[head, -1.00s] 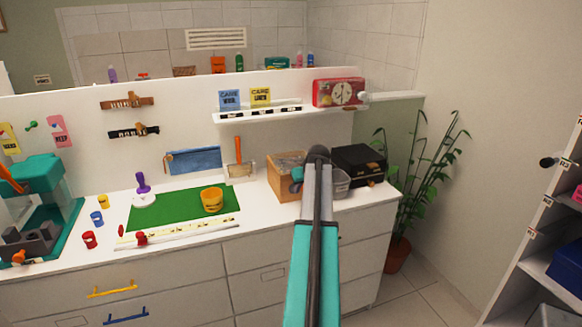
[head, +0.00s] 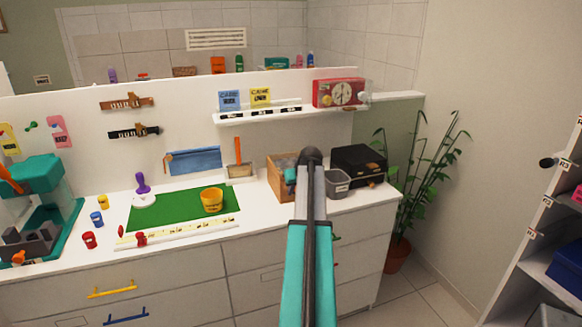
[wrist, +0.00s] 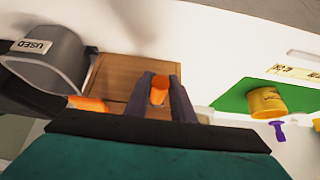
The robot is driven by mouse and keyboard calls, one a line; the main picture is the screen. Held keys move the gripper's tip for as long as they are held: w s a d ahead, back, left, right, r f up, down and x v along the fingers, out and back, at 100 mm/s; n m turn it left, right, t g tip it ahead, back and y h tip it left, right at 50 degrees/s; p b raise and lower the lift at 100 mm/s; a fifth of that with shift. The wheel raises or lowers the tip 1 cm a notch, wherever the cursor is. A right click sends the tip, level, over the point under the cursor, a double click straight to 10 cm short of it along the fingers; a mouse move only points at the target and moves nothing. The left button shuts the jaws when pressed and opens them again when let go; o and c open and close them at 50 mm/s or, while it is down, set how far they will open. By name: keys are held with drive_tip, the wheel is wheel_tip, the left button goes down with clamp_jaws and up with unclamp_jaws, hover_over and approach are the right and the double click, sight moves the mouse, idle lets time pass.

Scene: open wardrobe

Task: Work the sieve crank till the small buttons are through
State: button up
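A wooden box (head: 281,186), which I take to be the sieve, stands on the white counter, partly hidden behind my arm. Its top shows grey and teal parts in the head view. In the wrist view its brown wooden face (wrist: 125,70) lies beyond my fingers. An orange knob (wrist: 160,86), apparently the crank handle, sits between the two dark fingers of my gripper (wrist: 163,92), which look closed on it. More orange (wrist: 88,103) shows beside the left finger. In the head view my gripper (head: 311,158) is end-on, its fingers hidden. I cannot make out any buttons.
A grey tub (head: 338,184), marked USED in the wrist view (wrist: 50,58), stands close right of the box. A black case (head: 358,163) is behind it. A green mat (head: 175,212) with a yellow cup (head: 212,200) lies to the left.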

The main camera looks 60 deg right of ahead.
drive_tip(key=shift+w+a, duration=0.55)
drive_tip(key=shift+a, duration=0.2)
drive_tip(key=s+d, duration=0.1)
drive_tip(key=d, duration=0.1)
drive_tip(key=s+d, duration=0.2)
idle(0.5)
drive_tip(key=shift+a, duration=0.1)
drive_tip(key=shift+w+a, duration=0.75)
drive_tip(key=shift+a, duration=0.2)
drive_tip(key=shift+w+a, duration=0.75)
drive_tip(key=shift+a, duration=0.2)
drive_tip(key=shift+s+d, duration=0.1)
